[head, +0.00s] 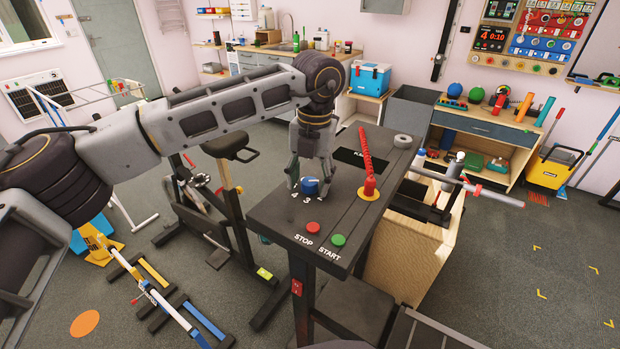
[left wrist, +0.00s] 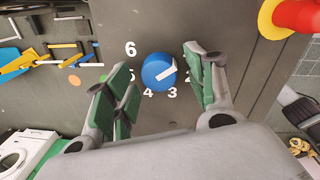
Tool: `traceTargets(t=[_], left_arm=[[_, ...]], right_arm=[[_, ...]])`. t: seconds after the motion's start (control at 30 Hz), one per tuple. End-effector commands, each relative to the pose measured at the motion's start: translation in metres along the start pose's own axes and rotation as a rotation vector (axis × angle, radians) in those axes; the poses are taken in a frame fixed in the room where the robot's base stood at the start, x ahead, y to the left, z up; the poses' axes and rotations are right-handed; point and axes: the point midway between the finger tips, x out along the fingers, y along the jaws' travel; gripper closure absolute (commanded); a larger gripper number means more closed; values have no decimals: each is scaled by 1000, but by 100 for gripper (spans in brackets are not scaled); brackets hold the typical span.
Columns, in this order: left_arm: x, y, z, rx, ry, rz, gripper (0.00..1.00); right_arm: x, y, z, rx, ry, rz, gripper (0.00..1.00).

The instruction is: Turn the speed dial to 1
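The blue speed dial (head: 310,187) sits on the dark panel table, with white numbers around it. In the left wrist view the dial (left wrist: 156,68) carries a white pointer mark on its lower right, toward the 2 and 3 side. The numbers 6, 5, 4, 3 and part of 2 show there; I cannot see the 1. My left gripper (head: 309,180) points down over the dial. Its green-padded fingers (left wrist: 160,76) are open on either side of the dial, with gaps showing in the wrist view. My right gripper is not in view.
A red STOP button (head: 313,228) and green START button (head: 338,240) are at the panel's front. A grey tape roll (head: 403,141) lies at the back corner. An exercise bike (head: 228,147) stands left.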

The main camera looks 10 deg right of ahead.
Motion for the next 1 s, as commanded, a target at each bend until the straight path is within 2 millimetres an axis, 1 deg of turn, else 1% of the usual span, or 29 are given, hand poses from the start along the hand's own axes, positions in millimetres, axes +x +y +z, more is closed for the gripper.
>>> traceTargets(t=[0.27, 0.47, 0.67, 1.0], left_arm=[[0, 0, 0, 2, 2, 0, 44], [-8, 0, 0, 1, 1, 1, 44], [-30, 0, 0, 1, 0, 0, 44], [-80, 0, 0, 1, -1, 1, 44]], right_arm=[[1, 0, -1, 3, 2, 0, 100], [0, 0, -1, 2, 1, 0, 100], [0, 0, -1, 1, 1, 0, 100], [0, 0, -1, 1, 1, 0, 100]])
